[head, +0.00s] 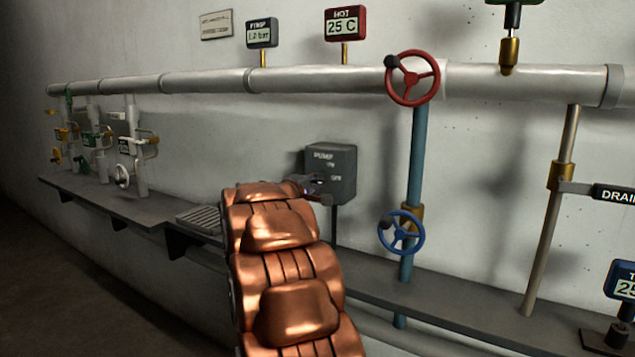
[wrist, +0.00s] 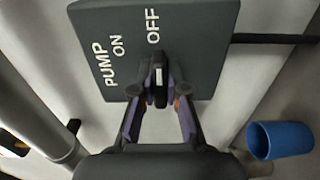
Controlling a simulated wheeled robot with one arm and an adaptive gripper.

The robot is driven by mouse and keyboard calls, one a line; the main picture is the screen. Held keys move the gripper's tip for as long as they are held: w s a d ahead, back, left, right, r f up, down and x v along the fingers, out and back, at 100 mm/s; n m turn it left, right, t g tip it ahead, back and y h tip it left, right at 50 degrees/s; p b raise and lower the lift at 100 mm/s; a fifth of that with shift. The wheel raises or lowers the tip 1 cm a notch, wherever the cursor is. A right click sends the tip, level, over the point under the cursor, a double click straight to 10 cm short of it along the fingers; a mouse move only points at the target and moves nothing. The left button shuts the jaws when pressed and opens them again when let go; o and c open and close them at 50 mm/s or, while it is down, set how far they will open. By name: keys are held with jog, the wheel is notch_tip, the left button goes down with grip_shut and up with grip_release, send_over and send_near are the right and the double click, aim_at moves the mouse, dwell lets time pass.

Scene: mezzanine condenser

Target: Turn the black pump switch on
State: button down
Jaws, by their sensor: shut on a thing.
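The dark grey pump box (head: 341,165) is on the wall above the shelf, behind the end of my copper-coloured arm. In the wrist view the box face (wrist: 190,30) shows PUMP, ON and OFF in white letters. The black pump switch (wrist: 159,86) has a pale strip and sits between my fingertips, close below the OFF label in that view. My gripper (wrist: 159,82) is shut on the switch, and the fingers hide much of it. In the head view my gripper (head: 316,189) is at the front of the box, partly hidden. The exact lever position cannot be told.
Right of the box, a blue pipe (head: 409,170) carries a red wheel (head: 413,78) and a blue wheel (head: 401,233). A grey shelf (head: 455,298) runs below. A blue cup-like thing (wrist: 280,140) shows at right in the wrist view.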

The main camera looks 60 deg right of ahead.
jog(key=shift+f, duration=0.1)
jog(key=shift+n+b, duration=0.4)
jog(key=shift+n, duration=0.5)
jog(key=n, duration=0.1)
jog(key=n+p, duration=0.1)
jog(key=n, duration=0.1)
jog(key=shift+r+p, duration=0.25)
jog(key=shift+p, duration=0.05)
jog(key=n+p, duration=0.4)
jog(key=n, duration=0.1)
jog(key=shift+f+n+p, duration=0.1)
jog(key=shift+n+p, duration=0.9)
jog(key=shift+p, duration=0.1)
jog(key=c, duration=1.2)
grip_release()
